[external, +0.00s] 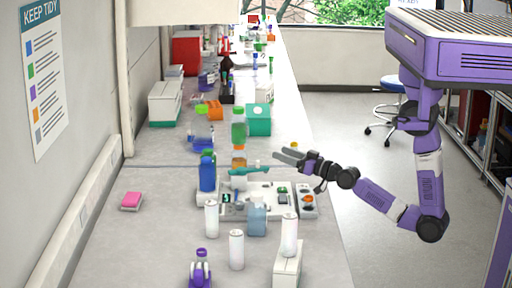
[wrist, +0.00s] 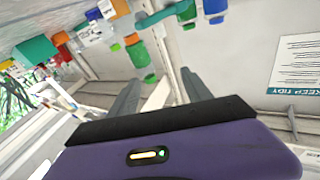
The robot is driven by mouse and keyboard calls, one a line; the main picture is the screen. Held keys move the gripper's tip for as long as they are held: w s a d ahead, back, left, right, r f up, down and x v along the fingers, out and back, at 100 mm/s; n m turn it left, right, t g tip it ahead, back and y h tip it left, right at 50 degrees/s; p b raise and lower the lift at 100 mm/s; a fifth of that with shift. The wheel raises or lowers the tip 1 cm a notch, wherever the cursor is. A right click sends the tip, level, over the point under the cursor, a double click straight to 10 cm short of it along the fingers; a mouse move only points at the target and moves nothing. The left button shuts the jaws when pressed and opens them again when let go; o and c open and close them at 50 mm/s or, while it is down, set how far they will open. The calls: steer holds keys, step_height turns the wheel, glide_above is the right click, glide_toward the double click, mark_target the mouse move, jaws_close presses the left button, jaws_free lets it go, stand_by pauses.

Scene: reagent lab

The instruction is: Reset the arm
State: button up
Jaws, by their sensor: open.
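My gripper (external: 290,157) is at the end of my purple and black arm in the external view, raised at the right edge of the long grey bench (external: 150,240). Its fingers point left, toward an orange and clear bottle (external: 239,160). In the wrist view the two grey fingers of my gripper (wrist: 158,90) are spread apart with nothing between them. The wrist picture is tilted, with the bench and wall running at an angle.
White cylinders (external: 236,250) stand at the front of the bench. A blue bottle (external: 207,171), a green-topped bottle (external: 238,125) and a teal box (external: 258,120) stand farther back.

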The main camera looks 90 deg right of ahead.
steer(key=s+a+f+n+g+y, duration=0.1)
steer(key=s+a+f+n+y, duration=0.2)
steer(key=s+a, duration=0.9)
steer(key=s+a+f+n+g+y, duration=0.1)
steer(key=s+a+f+n+y, duration=0.3)
steer(key=s+a, duration=0.8)
step_height(320, 180, down, 4)
steer(key=a+y, duration=0.1)
steer(key=y, duration=0.1)
steer(key=shift+r+g+y, duration=0.25)
steer(key=shift+g+y, duration=0.05)
